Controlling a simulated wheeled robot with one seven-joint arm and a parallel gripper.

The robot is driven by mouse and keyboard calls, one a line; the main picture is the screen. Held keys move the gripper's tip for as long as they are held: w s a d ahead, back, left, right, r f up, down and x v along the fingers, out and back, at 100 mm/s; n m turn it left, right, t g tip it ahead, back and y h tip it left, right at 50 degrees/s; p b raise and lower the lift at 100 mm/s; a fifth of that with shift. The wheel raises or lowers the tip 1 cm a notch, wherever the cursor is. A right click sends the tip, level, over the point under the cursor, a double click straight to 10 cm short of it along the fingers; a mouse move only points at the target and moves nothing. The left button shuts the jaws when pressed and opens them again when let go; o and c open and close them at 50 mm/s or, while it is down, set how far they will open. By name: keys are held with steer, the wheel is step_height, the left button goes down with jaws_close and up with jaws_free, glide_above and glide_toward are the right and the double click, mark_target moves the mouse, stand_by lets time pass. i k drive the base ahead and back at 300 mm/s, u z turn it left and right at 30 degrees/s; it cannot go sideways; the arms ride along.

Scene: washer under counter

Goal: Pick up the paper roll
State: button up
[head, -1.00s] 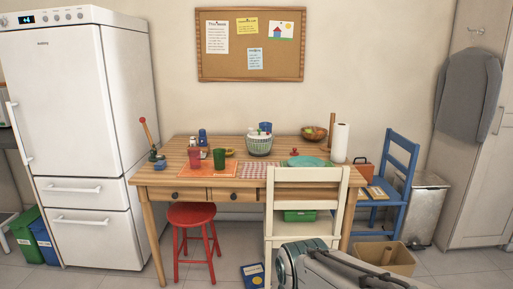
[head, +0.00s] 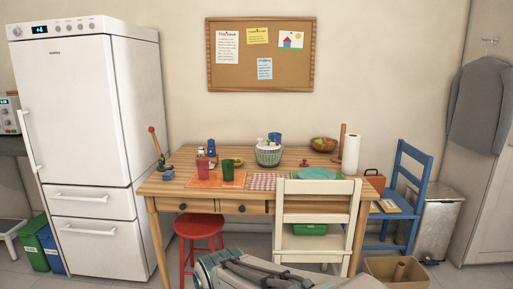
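The white paper roll (head: 351,153) stands upright at the right end of the wooden table (head: 200,207), just in front of an upright wooden post (head: 341,143). Nothing touches the roll from my side. Part of my arm shows at the bottom of the head view, well below and left of the roll. My gripper's fingers cannot be made out, so its state is not shown.
A cream chair (head: 317,217) stands at the table's front, below the roll. A blue chair (head: 405,185) is right of the table. A red stool (head: 199,227), a cardboard box (head: 385,277) and a fridge (head: 85,140) stand around. A wooden bowl (head: 323,144) is near the roll.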

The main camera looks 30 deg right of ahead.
mark_target(352, 142)
steer(key=z, duration=0.15)
steer(key=i, duration=1.2)
steer(key=z, duration=1.45)
steer(key=i, duration=0.6)
steer(key=z, duration=0.65)
